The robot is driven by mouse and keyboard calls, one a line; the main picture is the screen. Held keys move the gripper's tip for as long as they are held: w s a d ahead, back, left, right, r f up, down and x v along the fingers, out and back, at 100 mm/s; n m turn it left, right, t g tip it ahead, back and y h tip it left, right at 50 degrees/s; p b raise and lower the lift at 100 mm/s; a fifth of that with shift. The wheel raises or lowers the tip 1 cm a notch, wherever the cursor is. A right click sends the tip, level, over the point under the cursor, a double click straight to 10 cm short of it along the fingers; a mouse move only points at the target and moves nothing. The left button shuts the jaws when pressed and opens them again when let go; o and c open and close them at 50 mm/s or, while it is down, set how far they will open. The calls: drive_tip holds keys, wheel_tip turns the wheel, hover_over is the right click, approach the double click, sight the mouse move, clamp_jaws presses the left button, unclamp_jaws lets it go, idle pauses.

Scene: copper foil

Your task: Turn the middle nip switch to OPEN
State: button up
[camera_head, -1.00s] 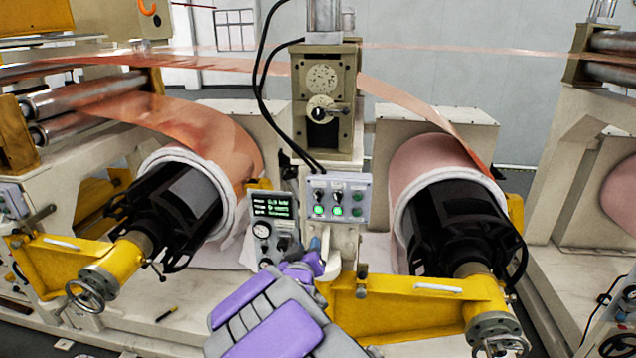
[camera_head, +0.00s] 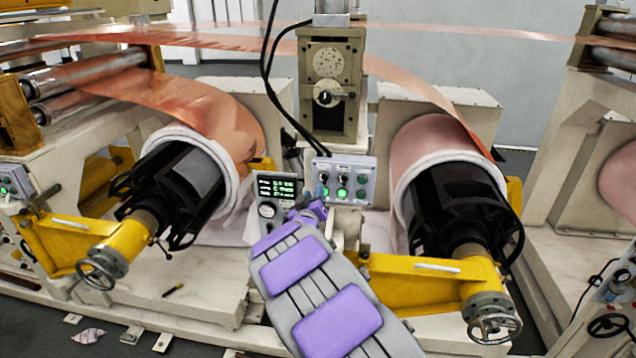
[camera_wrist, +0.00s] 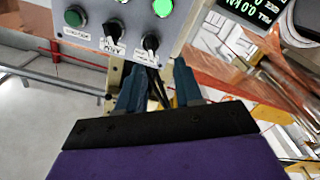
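The grey control panel (camera_head: 368,165) has a top row of two black switches and a dark green button, with lights below. The middle switch (camera_head: 342,178) shows as a small dark knob; in the wrist view it is the black knob (camera_wrist: 115,28) between the dark green button and the other black switch (camera_wrist: 150,42). Its setting is too small to read. My gripper (camera_wrist: 157,68) is open and empty, its blue fingers apart just short of the panel. In the head view my gripper (camera_head: 322,194) is at the panel's lower left, partly covering it.
A display box (camera_head: 277,190) with a gauge stands left of the panel. Black cables (camera_head: 268,85) hang above it. Copper rolls on black cores (camera_head: 455,205) flank it, with yellow arms (camera_head: 415,290) below.

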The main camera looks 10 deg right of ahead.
sight(323, 181)
drive_tip(key=w+d, duration=0.4)
drive_tip(key=w, duration=0.1)
drive_tip(key=shift+w+d+p, duration=0.15)
drive_tip(key=shift+d+p, duration=0.05)
drive_tip(key=shift+p, duration=0.15)
drive_tip(key=shift+w+d+r, duration=0.1)
drive_tip(key=shift+w, duration=0.05)
drive_tip(key=shift+r, duration=0.1)
drive_tip(key=shift+a, duration=0.3)
drive_tip(key=shift+w+a, duration=0.25)
drive_tip(key=shift+a, duration=0.5)
drive_tip(key=shift+s+d, duration=0.1)
drive_tip(key=shift+d, duration=0.4)
drive_tip(key=c, duration=0.3)
drive_tip(key=shift+d, duration=0.1)
drive_tip(key=c, duration=0.3)
clamp_jaws()
